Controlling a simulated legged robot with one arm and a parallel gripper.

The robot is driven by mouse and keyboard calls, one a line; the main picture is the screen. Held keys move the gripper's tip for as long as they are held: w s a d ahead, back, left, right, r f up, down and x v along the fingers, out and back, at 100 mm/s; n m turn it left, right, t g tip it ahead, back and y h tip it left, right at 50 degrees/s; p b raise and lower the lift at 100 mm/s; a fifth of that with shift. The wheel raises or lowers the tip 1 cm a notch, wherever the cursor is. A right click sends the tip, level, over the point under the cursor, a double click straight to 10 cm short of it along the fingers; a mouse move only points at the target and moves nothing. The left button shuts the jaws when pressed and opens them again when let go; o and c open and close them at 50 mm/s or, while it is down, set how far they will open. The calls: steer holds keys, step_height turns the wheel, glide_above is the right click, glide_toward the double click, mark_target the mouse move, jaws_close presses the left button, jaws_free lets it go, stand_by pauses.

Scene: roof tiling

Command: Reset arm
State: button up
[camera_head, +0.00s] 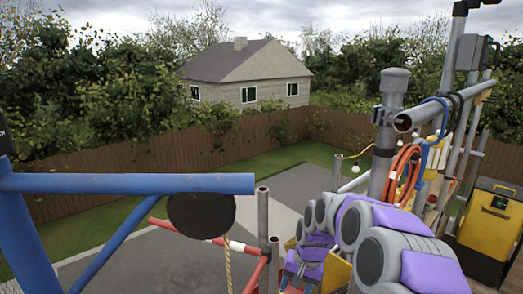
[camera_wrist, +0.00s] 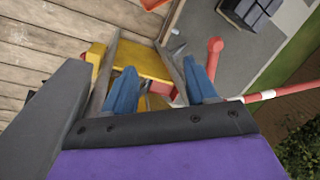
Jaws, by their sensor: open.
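My gripper (camera_wrist: 161,88) shows in the wrist view with its two blue-padded fingers spread apart. Nothing is held between them. Behind the fingers is a yellow object (camera_wrist: 140,62), partly covered by them; I cannot tell whether they touch it. In the head view my purple and grey arm reaches from the lower right toward the lower middle. My gripper (camera_head: 302,268) is at its far end, small and partly hidden.
Wooden planks (camera_wrist: 50,50) lie at left in the wrist view. A red-and-white rail (camera_wrist: 262,95) and a stack of dark tiles (camera_wrist: 252,12) are beyond. Blue scaffold pipes (camera_head: 130,184) cross at left; a grey post (camera_head: 389,130) with orange cable (camera_head: 402,170) stands beside my arm.

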steer(key=s+a+r+n+b, duration=0.15)
steer(key=s+b, duration=0.25)
steer(key=s, duration=1.1)
steer(key=s+d+f+g+h+b, duration=0.1)
steer(key=s+d+f+b, duration=0.1)
steer(key=s, duration=0.9)
steer(key=s+d+f+n+g+h+b, duration=0.1)
steer(key=s+d+f+b, duration=0.1)
steer(key=s, duration=0.9)
steer(key=shift+s+d, duration=0.3)
steer(key=shift+d, duration=0.4)
steer(key=shift+d, duration=0.1)
steer(key=shift+a+n, duration=0.2)
steer(key=shift+n, duration=0.05)
